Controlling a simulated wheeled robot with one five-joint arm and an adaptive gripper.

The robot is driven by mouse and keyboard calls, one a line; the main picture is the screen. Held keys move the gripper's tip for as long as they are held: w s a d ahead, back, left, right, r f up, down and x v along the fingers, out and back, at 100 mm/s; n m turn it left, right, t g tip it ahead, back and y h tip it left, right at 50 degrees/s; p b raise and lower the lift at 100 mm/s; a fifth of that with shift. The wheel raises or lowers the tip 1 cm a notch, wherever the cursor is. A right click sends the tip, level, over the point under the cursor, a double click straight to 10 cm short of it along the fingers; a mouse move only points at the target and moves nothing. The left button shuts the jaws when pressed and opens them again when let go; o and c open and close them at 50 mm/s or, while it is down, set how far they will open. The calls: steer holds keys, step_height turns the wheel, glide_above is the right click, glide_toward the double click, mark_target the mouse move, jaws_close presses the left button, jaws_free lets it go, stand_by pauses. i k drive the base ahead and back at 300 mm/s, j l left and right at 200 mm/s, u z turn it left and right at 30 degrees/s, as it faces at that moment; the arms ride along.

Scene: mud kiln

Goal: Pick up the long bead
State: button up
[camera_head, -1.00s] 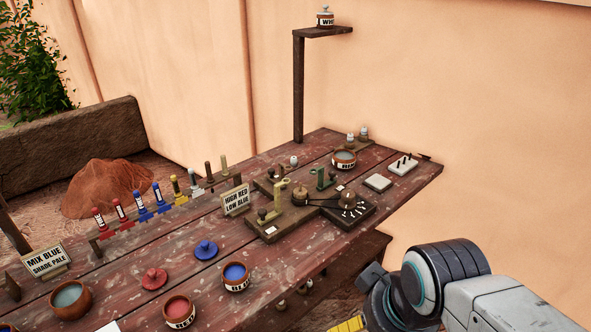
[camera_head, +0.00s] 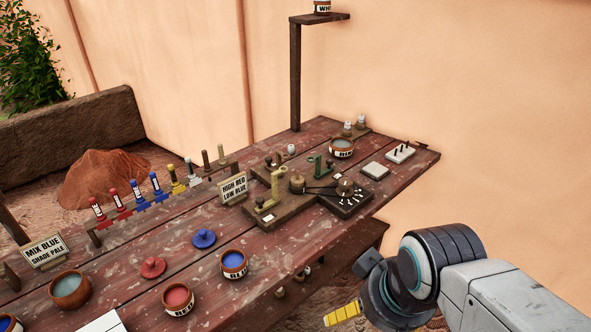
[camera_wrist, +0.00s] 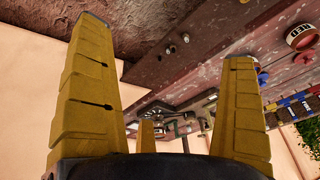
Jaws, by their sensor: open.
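I cannot tell a long bead for certain. Small pale pieces stand at the table's far end (camera_head: 348,129), and a pale round piece (camera_head: 291,150) sits nearer the middle; their shapes are too small to read.
The wooden table (camera_head: 150,248) holds a red pot (camera_head: 178,311), a blue pot (camera_head: 233,275), coloured tubes in a rack (camera_head: 140,200), a dark wheeled device (camera_head: 320,190) and pale blocks (camera_head: 375,171). A post with a shelf (camera_head: 296,80) rises behind. Small round pieces (camera_head: 280,291) show below the near edge.

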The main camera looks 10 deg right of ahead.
mark_target(291, 149)
steer(key=i+l+u, duration=0.4)
steer(key=l, duration=0.2)
steer(key=i+l+u, duration=0.45)
steer(key=l, duration=0.25)
steer(key=i+l+u, duration=0.2)
steer(key=l, duration=0.2)
steer(key=l+u, duration=0.2)
steer(key=l, duration=0.15)
steer(key=i+l+u, duration=0.2)
steer(key=l, duration=0.25)
steer(key=k, duration=0.1)
